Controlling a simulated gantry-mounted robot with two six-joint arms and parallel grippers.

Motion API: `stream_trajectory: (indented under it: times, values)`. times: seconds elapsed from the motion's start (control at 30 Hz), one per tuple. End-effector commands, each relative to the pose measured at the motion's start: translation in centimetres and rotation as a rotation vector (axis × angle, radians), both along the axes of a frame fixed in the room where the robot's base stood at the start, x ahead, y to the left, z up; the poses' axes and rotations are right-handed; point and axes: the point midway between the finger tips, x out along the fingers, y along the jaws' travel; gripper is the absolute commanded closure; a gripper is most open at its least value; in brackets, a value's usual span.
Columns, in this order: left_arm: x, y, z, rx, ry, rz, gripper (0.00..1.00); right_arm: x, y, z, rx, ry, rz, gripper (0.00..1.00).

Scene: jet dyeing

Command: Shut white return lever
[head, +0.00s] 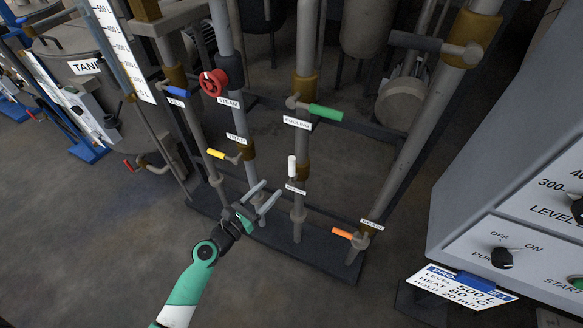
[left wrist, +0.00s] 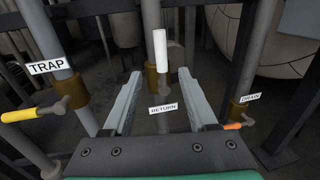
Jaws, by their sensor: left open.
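The white return lever (head: 292,166) stands upright on the middle pipe, above a small label. In the left wrist view the white lever (left wrist: 160,50) points up, and the RETURN label (left wrist: 163,108) shows below it. My left gripper (head: 267,194) is open and empty, below and to the left of the lever in the head view. In the left wrist view its two fingers (left wrist: 163,90) reach toward the pipe, with the lever between and beyond them. I see no contact. My right gripper is in neither view.
Nearby levers are the yellow TRAP (head: 216,154), green COOLING (head: 325,112), orange DRAIN (head: 342,233) and blue one (head: 177,92). A red STEAM wheel (head: 213,82) sits higher. A grey control panel (head: 480,190) stands at the right. Bare floor (head: 110,240) lies at the left.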

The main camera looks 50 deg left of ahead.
Motion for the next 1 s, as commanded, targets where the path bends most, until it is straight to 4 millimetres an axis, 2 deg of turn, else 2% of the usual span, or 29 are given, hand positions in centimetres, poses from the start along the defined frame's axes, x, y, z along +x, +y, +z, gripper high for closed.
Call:
stream_trajectory:
  times: [0.13,0.23,0.5,0.7,1.0]
  values:
    - [0.6,0.1,0.1,0.005,-0.002,-0.003,0.42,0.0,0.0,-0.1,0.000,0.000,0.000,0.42]
    - [1.9,0.4,0.1,0.006,-0.003,-0.004,0.42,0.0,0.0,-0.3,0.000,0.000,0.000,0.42]
    - [7.7,1.9,0.0,0.007,-0.004,-0.006,0.42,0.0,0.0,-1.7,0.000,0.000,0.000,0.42]
    - [10.7,2.8,0.0,0.007,-0.002,-0.006,0.42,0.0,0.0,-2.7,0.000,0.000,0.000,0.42]
    - [11.4,3.0,0.2,0.007,-0.001,-0.005,0.42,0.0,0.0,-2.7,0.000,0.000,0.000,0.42]
